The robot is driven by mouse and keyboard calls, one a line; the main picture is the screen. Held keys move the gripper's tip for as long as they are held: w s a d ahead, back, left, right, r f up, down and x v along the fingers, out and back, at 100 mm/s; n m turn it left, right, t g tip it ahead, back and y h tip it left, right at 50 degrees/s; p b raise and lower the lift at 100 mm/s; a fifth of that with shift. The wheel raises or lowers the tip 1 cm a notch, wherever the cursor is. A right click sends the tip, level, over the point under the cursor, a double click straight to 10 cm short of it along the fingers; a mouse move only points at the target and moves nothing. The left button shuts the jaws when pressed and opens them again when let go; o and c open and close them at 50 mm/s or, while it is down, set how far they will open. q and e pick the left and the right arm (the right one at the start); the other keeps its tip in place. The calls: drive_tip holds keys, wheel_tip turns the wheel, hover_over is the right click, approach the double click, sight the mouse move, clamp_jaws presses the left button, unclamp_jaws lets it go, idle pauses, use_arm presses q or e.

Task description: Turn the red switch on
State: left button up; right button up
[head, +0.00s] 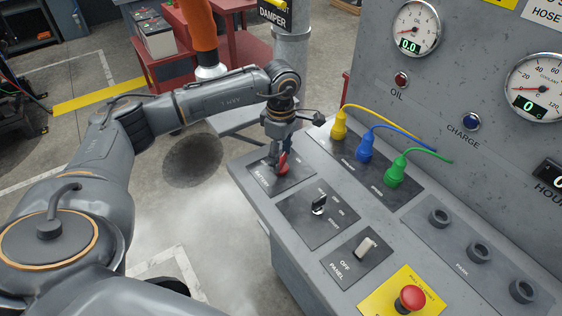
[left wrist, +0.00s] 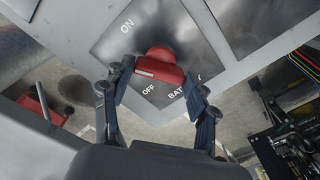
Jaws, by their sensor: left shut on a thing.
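The red switch (head: 283,163) sits on a dark plate (head: 299,176) at the far left end of the sloped grey console. My left gripper (head: 282,158) reaches down over it and is shut on it. In the left wrist view the red switch (left wrist: 160,67) lies between the two fingers of my left gripper (left wrist: 160,80). The plate there reads ON at upper left, OFF below the switch, and BATTERY, partly covered by a finger. The switch handle points nearer to OFF, though its exact angle is hard to tell. My right gripper is not in view.
Beside it on the console are a black key switch (head: 319,204), a panel toggle (head: 366,246) and a red emergency button (head: 411,297). Yellow (head: 339,126), blue (head: 365,149) and green plugs (head: 395,170) with cables stand close on the right. A gauge wall rises behind.

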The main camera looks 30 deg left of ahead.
sight(281, 158)
use_arm(q)
drive_tip(key=m+b, duration=0.2)
drive_tip(key=m, duration=0.1)
drive_tip(key=shift+f, duration=0.15)
drive_tip(key=shift+m+b, duration=1)
drive_tip(key=shift+m, duration=0.5)
drive_tip(key=shift+r, duration=0.2)
drive_tip(key=o, duration=1.1)
drive_tip(key=shift+o, duration=0.2)
wheel_tip(281, 158, up, 12)
